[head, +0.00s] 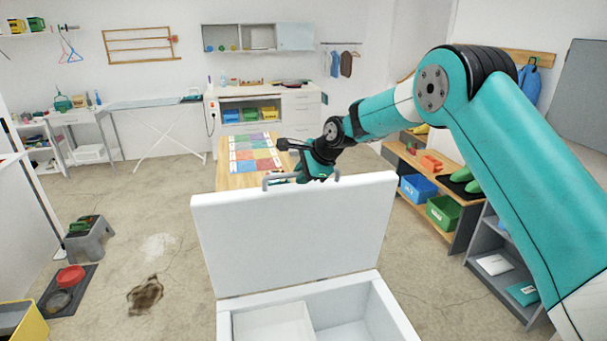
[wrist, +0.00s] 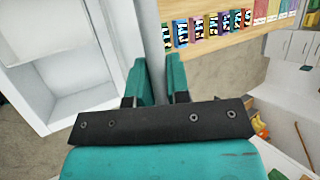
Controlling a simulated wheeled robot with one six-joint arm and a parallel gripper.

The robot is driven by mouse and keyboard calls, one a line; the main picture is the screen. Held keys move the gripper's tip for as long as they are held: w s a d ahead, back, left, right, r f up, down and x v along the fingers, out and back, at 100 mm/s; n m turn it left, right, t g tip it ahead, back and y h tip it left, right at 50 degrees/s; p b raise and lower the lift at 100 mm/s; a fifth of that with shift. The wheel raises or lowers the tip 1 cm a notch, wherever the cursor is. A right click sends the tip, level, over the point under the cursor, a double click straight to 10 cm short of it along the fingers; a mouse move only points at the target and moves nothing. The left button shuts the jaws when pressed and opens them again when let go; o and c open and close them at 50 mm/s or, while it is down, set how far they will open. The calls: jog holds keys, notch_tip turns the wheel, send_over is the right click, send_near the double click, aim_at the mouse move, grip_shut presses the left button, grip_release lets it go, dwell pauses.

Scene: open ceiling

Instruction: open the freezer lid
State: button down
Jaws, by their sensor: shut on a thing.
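The white chest freezer (head: 290,306) stands in front of me, and its inside shows in the head view. Its lid (head: 295,232) is raised to nearly upright along the hinge line. A grey handle (head: 268,181) sits on the lid's top edge. My gripper (head: 289,178) is at this handle, reaching from behind the lid, and is shut on it. In the wrist view, my gripper's two teal fingers (wrist: 160,80) stand close together at the lid's edge (wrist: 153,35); the handle between them is hidden. The open freezer (wrist: 70,85) also shows there, at left.
A wooden table (head: 230,180) with coloured cards stands just behind the lid. A shelf with blue and green bins (head: 443,211) is at right. The floor left of the freezer is mostly clear.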

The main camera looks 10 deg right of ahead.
jog(key=c, duration=1.5)
grip_release()
jog(key=shift+w+d+r, duration=0.1)
jog(key=shift+w+r, duration=0.1)
jog(key=shift+w, duration=0.1)
jog(key=o, duration=0.3)
jog(key=shift+w+f, duration=0.15)
jog(key=shift+w, duration=0.05)
jog(key=shift+o, duration=0.5)
jog(key=shift+s, duration=0.1)
jog(key=shift+f, duration=0.1)
jog(key=shift+s, duration=0.1)
jog(key=b+v, duration=0.5)
jog(key=v, duration=1.2)
jog(key=shift+r+b, duration=0.3)
jog(key=shift+s, duration=0.1)
jog(key=s+a+f+n+g+b, duration=0.1)
jog(key=s+f+n, duration=0.3)
jog(key=s, duration=0.9)
jog(key=s+a+f+n+g+b, duration=0.2)
jog(key=s+a+f+n+g, duration=0.1)
jog(key=s+n, duration=0.8)
jog(key=s+a+f+n+g+b, duration=0.1)
jog(key=s+a+f+n, duration=0.2)
jog(key=s, duration=1.2)
notch_tip(320, 180, down, 3)
jog(key=n, duration=0.5)
jog(key=shift+s+g+h, duration=0.15)
jog(key=shift+g+h, duration=0.25)
